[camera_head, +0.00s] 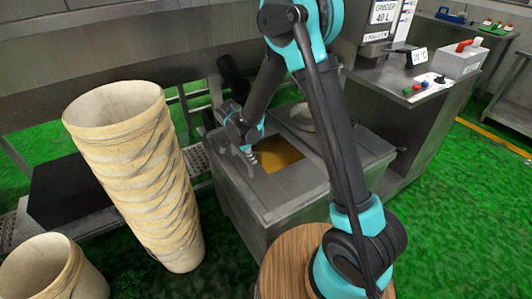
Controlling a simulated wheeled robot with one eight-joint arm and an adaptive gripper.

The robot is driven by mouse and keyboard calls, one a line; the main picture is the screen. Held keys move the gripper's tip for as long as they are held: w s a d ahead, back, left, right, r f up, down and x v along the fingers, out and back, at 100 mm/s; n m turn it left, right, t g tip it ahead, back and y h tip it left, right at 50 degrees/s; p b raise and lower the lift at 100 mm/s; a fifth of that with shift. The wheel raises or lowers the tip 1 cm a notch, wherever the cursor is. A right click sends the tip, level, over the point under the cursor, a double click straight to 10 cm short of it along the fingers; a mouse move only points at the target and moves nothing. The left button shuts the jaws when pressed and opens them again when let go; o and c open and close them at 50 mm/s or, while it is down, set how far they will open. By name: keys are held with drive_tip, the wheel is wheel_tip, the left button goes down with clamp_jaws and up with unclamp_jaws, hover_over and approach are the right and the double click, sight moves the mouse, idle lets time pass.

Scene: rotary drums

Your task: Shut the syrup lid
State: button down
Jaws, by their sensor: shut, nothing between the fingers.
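A steel tank (285,195) stands in the middle with a rectangular opening in its top. Amber syrup (278,153) shows in the opening, so it is uncovered at least in part. A grey rounded piece (303,115) lies at the back right of the opening, partly behind my arm; I cannot tell for sure whether it is the lid. My gripper (249,152) is at the left edge of the opening, pointing down, shut and empty. I cannot tell whether its tips touch the tank.
A tall stack of cream tubs (140,175) stands left of the tank, with another tub (50,270) at front left. A steel cabinet (420,130) with buttons and a grinder stands right. Green floor (450,220) is clear at lower right.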

drive_tip(key=shift+s+a, duration=0.35)
drive_tip(key=shift+a, duration=0.2)
drive_tip(key=shift+s+a, duration=0.35)
drive_tip(key=shift+a, duration=0.2)
